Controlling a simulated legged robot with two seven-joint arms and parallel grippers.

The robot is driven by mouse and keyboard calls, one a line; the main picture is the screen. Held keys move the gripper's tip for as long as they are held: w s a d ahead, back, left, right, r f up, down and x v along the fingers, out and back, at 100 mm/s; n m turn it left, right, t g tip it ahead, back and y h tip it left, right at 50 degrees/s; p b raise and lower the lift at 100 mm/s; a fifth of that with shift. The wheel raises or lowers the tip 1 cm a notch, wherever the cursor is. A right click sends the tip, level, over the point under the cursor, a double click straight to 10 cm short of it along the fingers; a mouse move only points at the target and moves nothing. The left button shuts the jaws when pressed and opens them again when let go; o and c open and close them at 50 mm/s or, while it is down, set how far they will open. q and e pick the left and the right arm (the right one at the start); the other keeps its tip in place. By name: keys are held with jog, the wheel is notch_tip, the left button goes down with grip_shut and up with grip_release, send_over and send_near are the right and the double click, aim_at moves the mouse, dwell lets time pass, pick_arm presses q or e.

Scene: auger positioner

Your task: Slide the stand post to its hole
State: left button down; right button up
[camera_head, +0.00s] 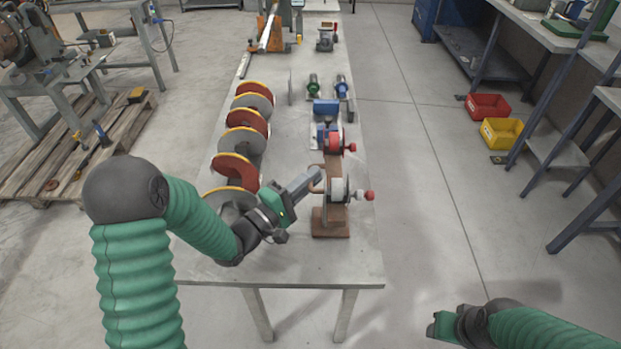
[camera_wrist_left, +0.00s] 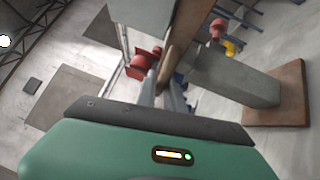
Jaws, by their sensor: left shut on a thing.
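The brown wooden stand has its base (camera_head: 331,229) near the front right of the table. My left gripper (camera_head: 314,181) reaches in from the left and is shut on the post. In the left wrist view the brown post (camera_wrist_left: 184,36) stands between my grey fingers, and the brown base (camera_wrist_left: 290,95) is at the right. The post's lower end and the hole are hidden or cannot be told. My right gripper (camera_head: 440,326) is at the lower right, off the table, its jaws unclear.
A row of red and grey auger discs (camera_head: 244,140) runs along the left of the table (camera_head: 285,265). A red spool (camera_head: 335,143) and a blue fixture (camera_head: 326,109) stand behind the post. Red (camera_head: 487,106) and yellow bins (camera_head: 505,132) lie on the floor at right.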

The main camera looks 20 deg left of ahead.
pick_arm(q)
jog(key=shift+s+f, duration=0.1)
jog(key=shift+f, duration=0.2)
dwell(0.5)
notch_tip(320, 180, up, 6)
jog(key=p, duration=0.6)
jog(key=shift+f, duration=0.15)
jog(key=c, duration=1.8)
grip_release()
jog(key=shift+o, duration=0.4)
